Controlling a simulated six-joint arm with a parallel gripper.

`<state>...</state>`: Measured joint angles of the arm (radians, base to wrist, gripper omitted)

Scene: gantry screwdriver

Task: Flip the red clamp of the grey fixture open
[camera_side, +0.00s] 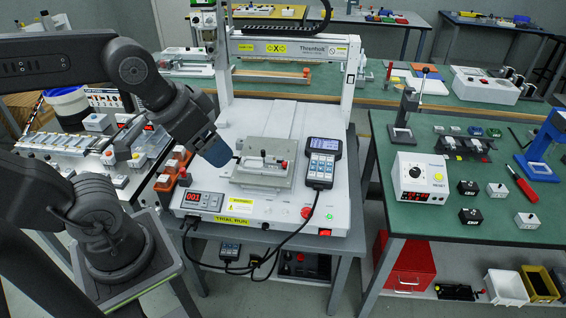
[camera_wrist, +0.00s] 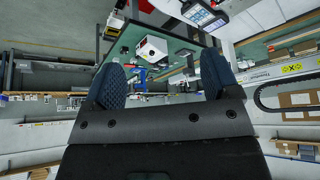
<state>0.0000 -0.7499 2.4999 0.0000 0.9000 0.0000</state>
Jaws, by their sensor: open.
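The grey fixture (camera_side: 264,176) sits on the white bed of the gantry machine in the side view. A silvery part lies across its top, and a small red piece (camera_side: 284,163), which looks like the clamp's tip, shows at its right end. The clamp's exact position is too small to tell. My gripper (camera_side: 224,156) is just left of the fixture and a little above it, with blue fingers. In the wrist view, my gripper (camera_wrist: 160,82) has its two blue fingers wide apart with nothing between them. The fixture and clamp are not clearly visible there.
The gantry frame (camera_side: 349,75) rises behind the fixture. A handheld pendant (camera_side: 321,160) stands close to its right, with a cable. Orange-topped blocks (camera_side: 172,172) lie left of my gripper. A green table (camera_side: 465,200) with tools stands at the right.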

